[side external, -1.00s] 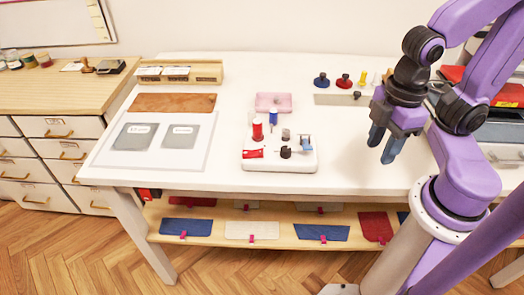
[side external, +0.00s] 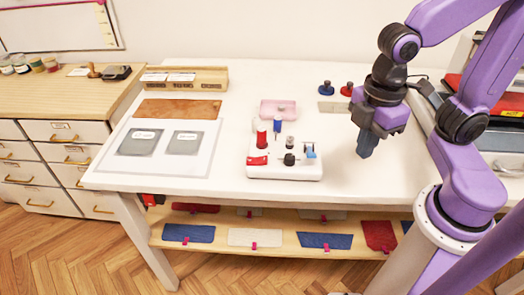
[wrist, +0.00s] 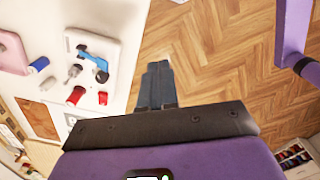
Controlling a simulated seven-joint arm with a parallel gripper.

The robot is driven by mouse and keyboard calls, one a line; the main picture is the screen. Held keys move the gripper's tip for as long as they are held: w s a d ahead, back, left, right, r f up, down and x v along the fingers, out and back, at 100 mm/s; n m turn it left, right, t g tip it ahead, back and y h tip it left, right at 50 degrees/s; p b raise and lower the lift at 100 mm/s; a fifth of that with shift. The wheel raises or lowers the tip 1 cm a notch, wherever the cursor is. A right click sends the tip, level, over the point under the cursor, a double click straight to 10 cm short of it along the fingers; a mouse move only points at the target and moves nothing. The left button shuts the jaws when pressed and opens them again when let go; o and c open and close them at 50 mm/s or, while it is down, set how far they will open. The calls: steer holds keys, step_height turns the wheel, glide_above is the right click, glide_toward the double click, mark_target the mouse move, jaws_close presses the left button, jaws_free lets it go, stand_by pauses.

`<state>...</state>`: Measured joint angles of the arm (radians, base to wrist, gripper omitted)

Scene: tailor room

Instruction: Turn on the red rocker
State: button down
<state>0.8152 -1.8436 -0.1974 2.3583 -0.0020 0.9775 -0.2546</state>
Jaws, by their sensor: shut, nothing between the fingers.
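The red rocker (side external: 258,160) sits at the front left of a white base (side external: 285,172) on the table. It also shows at the base's edge in the wrist view (wrist: 102,97), small and partly hidden. Whether it is tipped on or off is too small to tell. My gripper (side external: 365,150) is shut and empty, pointing down to the right of the base and well apart from the rocker. In the wrist view its fingertips (wrist: 157,66) are together, with the base to their left.
The base also carries a black knob (side external: 289,159) and a blue lever (side external: 310,150). A red spool (side external: 262,139) and a blue spool (side external: 278,127) stand at its back. A pink tray (side external: 268,108) lies behind. Clear tabletop separates my gripper and the base.

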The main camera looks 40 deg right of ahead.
steer(key=w+a+r+n, duration=0.2)
steer(key=w+a+n, duration=0.4)
steer(key=w, duration=0.5)
steer(key=n+g+h, duration=0.1)
steer(key=n, duration=0.4)
glide_above(265, 159)
steer(key=a, duration=0.2)
steer(key=shift+w+d+n, duration=0.15)
steer(key=shift+w+n, duration=0.45)
steer(key=shift+w, duration=0.45)
steer(key=shift+f, duration=0.1)
steer(key=f, duration=0.4)
steer(key=s+d+f, duration=0.1)
steer(key=f, duration=0.8)
steer(key=shift+s+d+f, duration=0.25)
steer(key=shift+s+f, duration=0.1)
steer(key=shift+d+f, duration=0.1)
steer(key=shift+f, duration=0.15)
steer(key=shift+r, duration=0.1)
